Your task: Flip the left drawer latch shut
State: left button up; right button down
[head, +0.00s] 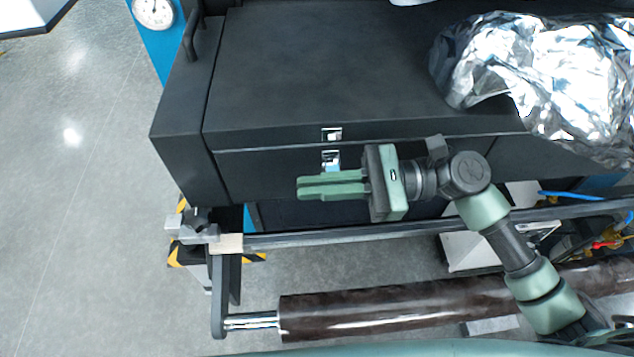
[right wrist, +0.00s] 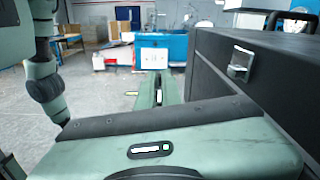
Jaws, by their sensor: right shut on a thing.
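The left drawer latch is a small shiny metal piece (head: 331,158) on the dark drawer front, below a metal catch (head: 332,134) on the cabinet's upper edge. In the right wrist view a metal latch piece (right wrist: 241,62) shows on the dark face, right of my fingers. My right gripper (head: 301,187) has its green fingers close together, pointing left along the drawer front, just below and in front of the latch. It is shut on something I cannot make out. The latch looks outside the fingers; contact is not clear. My left gripper is not in view.
Crumpled silver foil (head: 560,80) lies on the cabinet top at the right. A dark rail (head: 350,234) and a brown roll (head: 400,305) run across in front. A black handle (head: 190,38) stands at the left. The floor (head: 80,170) at the left is clear.

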jog(key=shift+w+f+n+b, duration=0.1)
jog(key=shift+f+n+b, duration=0.55)
jog(key=shift+n+b, duration=0.55)
jog(key=shift+w+f+n+b, duration=0.1)
jog(key=shift+f+n+b, duration=0.6)
jog(key=shift+n+b, duration=0.45)
jog(key=shift+f+n+b, duration=0.65)
jog(key=shift+n+b, duration=0.5)
jog(key=shift+b, duration=0.05)
jog(key=c, duration=1.6)
grip_release()
jog(key=d+b, duration=0.3)
jog(key=d, duration=0.4)
jog(key=shift+d, duration=0.4)
